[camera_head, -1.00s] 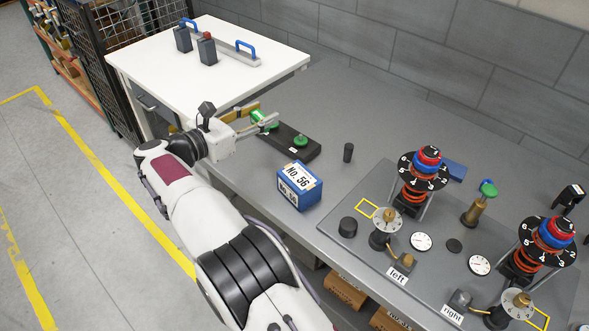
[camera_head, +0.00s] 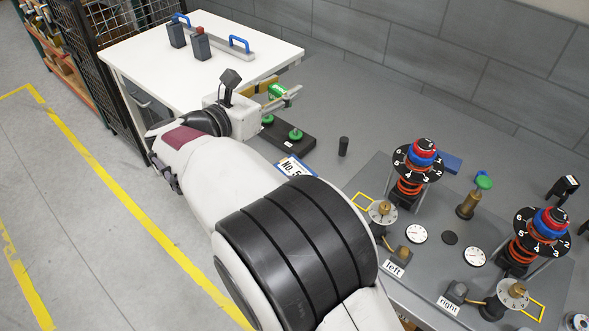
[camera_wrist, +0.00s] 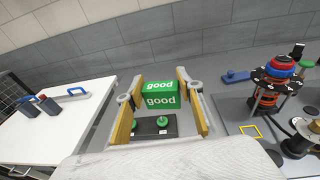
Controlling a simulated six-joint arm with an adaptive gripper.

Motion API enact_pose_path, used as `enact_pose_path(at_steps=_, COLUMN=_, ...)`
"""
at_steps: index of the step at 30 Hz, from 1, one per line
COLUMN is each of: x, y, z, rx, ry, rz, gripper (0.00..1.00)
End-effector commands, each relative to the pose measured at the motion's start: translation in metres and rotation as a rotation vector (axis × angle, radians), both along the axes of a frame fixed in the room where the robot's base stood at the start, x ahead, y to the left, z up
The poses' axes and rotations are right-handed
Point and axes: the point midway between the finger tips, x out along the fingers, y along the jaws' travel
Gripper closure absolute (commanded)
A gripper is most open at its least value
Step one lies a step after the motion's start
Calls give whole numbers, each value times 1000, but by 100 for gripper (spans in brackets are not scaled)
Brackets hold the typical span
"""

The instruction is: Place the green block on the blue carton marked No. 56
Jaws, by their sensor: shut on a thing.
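The green block (camera_wrist: 160,94), lettered "good", is held between the fingers of my gripper (camera_head: 279,96). In the wrist view my gripper (camera_wrist: 160,98) has its fingers on either side of the block, above a black base. The block also shows in the head view (camera_head: 277,89), partly covered by the gripper. The blue carton (camera_head: 296,166) marked No. 56 stands on the grey bench in front of the black base. My arm covers most of the carton in the head view; part of its top label shows. I cannot see the carton in the wrist view.
The black base (camera_head: 290,141) has two green knobs. A small black cylinder (camera_head: 343,146) stands right of it. A grey plate with dials and coiled posts (camera_head: 415,178) fills the right. A white table (camera_head: 140,60) stands at the back left. The bench behind the base is clear.

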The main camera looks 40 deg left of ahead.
Motion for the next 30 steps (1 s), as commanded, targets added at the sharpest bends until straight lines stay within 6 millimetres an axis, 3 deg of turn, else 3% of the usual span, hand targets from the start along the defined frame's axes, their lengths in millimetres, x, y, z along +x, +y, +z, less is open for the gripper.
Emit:
enact_pose_path(at_steps=10, x=-5, y=-31, z=-3, rx=-2, ry=1, rz=54, gripper=78)
enact_pose_path(at_steps=18, x=-12, y=-52, z=-22, rx=-4, ry=2, rz=102, gripper=78)
enact_pose_path(at_steps=30, x=-21, y=-59, z=-53, rx=0, ry=0, rz=152, gripper=78)
